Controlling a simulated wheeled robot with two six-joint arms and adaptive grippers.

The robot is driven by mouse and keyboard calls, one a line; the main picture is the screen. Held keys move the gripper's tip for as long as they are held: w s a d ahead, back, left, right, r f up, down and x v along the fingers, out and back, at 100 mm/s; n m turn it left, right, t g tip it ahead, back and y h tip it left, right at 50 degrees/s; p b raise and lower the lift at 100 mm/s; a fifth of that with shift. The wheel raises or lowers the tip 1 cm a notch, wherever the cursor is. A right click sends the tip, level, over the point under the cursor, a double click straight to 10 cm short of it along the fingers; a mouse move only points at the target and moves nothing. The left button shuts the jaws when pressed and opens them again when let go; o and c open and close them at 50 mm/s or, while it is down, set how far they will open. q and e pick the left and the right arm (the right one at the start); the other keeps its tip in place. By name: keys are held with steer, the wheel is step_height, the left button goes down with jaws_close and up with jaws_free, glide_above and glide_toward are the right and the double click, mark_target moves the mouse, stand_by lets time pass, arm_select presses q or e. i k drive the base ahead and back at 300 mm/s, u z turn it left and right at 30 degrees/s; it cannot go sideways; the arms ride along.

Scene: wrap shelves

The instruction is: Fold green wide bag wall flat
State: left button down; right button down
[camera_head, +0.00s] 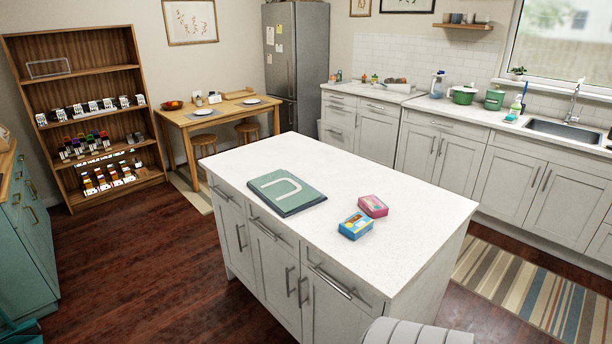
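The green wide bag (286,190) lies on the white island top (330,168), left of its middle. It looks like a thin, dark-edged flat slab with a pale U-shaped strip, perhaps a handle, on its upper face. I cannot make out a separate raised wall on it. Neither of my grippers shows in the head view, and nothing is touching the bag.
The rest of the island top is clear. A wooden shelf (22,60) with several small items is at the left; a dining table (179,119) stands behind.

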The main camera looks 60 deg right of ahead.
mark_target(286, 193)
steer(key=z, duration=0.85)
steer(key=i, duration=0.85)
steer(key=z, duration=0.75)
